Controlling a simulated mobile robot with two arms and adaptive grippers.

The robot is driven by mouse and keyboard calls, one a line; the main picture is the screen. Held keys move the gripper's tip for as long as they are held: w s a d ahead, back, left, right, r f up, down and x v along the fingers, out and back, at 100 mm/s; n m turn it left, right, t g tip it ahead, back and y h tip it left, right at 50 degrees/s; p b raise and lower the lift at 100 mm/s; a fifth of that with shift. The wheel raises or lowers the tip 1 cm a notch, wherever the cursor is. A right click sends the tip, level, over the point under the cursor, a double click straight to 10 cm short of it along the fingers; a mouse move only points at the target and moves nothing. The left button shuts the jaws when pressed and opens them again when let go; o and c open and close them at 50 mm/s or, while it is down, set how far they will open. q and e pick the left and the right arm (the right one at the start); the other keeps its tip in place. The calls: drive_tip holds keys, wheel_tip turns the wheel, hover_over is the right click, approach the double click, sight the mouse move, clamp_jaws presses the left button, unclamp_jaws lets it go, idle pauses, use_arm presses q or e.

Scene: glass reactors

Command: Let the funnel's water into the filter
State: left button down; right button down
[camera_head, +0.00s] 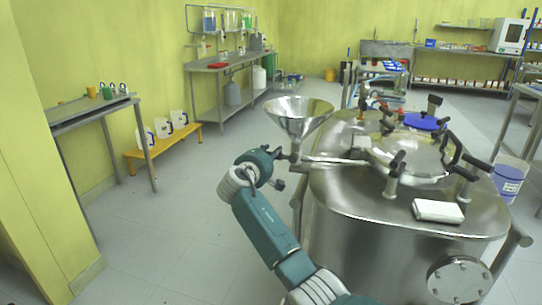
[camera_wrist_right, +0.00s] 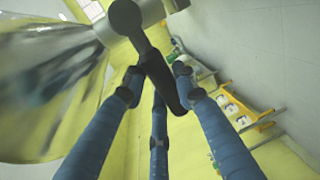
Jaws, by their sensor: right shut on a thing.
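A steel funnel (camera_head: 300,118) stands at the left of a large steel filter vessel (camera_head: 350,235). Its stem meets a pipe (camera_head: 335,160) leading toward the vessel's lid. I cannot see any water inside the funnel. My right gripper (camera_head: 283,165) is at the funnel's stem, below the cone. In the right wrist view, the blue fingers of my right gripper (camera_wrist_right: 156,88) close around a black valve handle (camera_wrist_right: 150,58). The funnel cone (camera_wrist_right: 45,95) fills the left of that view. Whether the valve is open or closed I cannot tell. My left gripper is out of view.
The vessel's lid carries clamps with black knobs (camera_head: 397,163) and a small white box (camera_head: 438,211). A side table (camera_head: 90,110) stands at the left, with a yellow bench (camera_head: 165,145) near the wall. The floor between is clear.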

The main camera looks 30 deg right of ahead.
idle(0.5)
drive_tip(key=c, duration=1.3)
unclamp_jaws()
drive_tip(key=shift+c, duration=0.2)
drive_tip(key=v, duration=1.2)
